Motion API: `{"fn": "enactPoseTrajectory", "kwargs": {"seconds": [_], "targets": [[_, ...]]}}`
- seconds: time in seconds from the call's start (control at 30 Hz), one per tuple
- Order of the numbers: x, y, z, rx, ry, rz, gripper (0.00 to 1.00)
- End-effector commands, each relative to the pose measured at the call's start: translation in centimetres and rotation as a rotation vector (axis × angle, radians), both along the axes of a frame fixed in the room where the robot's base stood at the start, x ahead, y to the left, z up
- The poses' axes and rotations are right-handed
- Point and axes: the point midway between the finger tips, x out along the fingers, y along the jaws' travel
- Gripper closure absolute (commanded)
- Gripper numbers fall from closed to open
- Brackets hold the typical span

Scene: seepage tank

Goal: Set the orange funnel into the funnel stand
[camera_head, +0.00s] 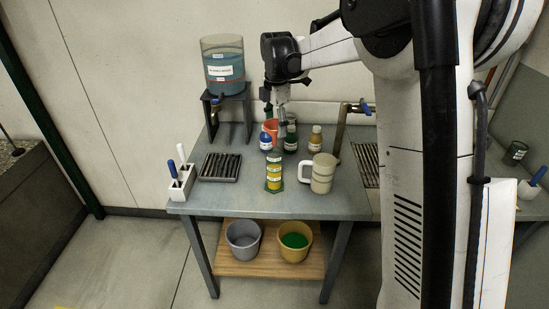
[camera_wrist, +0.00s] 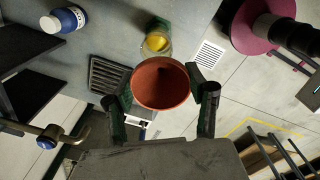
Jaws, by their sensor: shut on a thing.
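The orange funnel (camera_head: 270,127) is near the back of the bench, partly hidden by my gripper and a bottle. In the wrist view its round orange body (camera_wrist: 160,88) sits between the two dark fingers. My gripper (camera_head: 281,115) is shut on it, with the fingers on opposite sides; in the wrist view the gripper (camera_wrist: 155,84) shows from behind. I cannot tell from the head view how far the funnel is above the bench. I cannot make out the funnel stand for certain in either view.
Bottles (camera_head: 315,140) stand close to the funnel. A layered yellow cylinder (camera_head: 274,178) and a pale mug (camera_head: 322,174) stand in front. The water tank (camera_head: 222,68) is at back left, a dark grate (camera_head: 220,168) below it.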

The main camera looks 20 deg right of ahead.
Motion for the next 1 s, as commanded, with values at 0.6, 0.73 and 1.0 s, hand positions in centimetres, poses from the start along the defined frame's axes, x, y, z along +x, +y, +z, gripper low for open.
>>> {"fn": "enactPoseTrajectory", "kwargs": {"seconds": [0.6,0.73,1.0], "targets": [[0.4,0.0,0.3,0.000,-0.002,0.101,0.68],[0.4,0.0,-1.8,0.000,-0.002,0.100,0.68],[0.4,0.0,-4.8,0.000,-0.002,0.100,0.68]]}}
